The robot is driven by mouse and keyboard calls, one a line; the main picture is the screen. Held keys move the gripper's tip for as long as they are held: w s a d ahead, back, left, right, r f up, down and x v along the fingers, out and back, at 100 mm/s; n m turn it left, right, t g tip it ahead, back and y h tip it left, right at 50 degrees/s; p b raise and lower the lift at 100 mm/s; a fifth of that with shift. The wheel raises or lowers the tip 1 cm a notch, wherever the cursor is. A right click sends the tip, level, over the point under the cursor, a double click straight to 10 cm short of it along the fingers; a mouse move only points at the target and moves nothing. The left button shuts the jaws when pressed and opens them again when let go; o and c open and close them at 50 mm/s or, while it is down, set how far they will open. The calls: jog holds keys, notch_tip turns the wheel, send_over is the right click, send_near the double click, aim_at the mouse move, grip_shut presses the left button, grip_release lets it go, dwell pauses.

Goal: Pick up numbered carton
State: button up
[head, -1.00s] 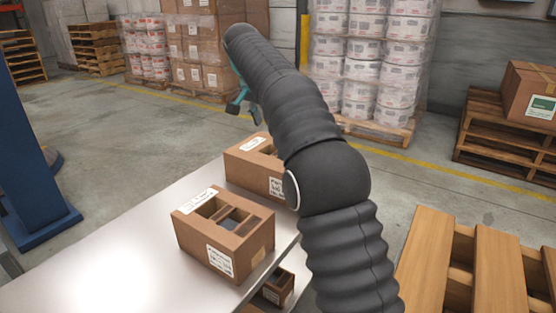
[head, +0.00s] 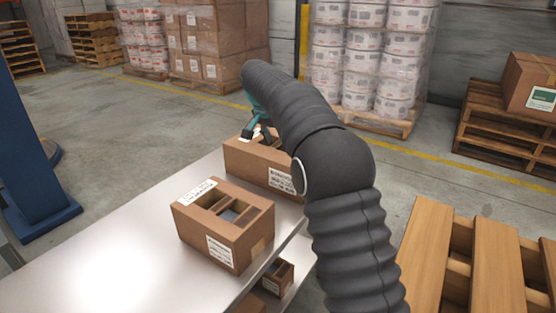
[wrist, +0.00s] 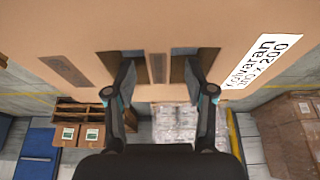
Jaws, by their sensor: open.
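Two brown cartons with openings in their tops and white labels stand on the pale table: a near one (head: 205,245) and a far one (head: 250,163). My gripper (wrist: 160,85) is open at the top of the far carton; in the head view my arm partly hides this carton. In the wrist view, the carton's top face (wrist: 150,30) fills the upper picture. Its white label (wrist: 264,62) ends in "x 200". My two fingers overlap two dark slots, one each side of a narrow middle slot. I cannot tell how deep they reach.
The table (head: 90,255) is bare at left. A smaller carton (head: 278,278) sits lower, below the table edge. A wooden pallet (head: 480,265) is at right, and a boxed pallet stack (head: 510,140) is behind it. A blue post (head: 30,150) stands at left.

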jog(key=shift+x, duration=1.2)
grip_shut()
jog(key=shift+w+r, duration=0.1)
jog(key=shift+r, duration=0.05)
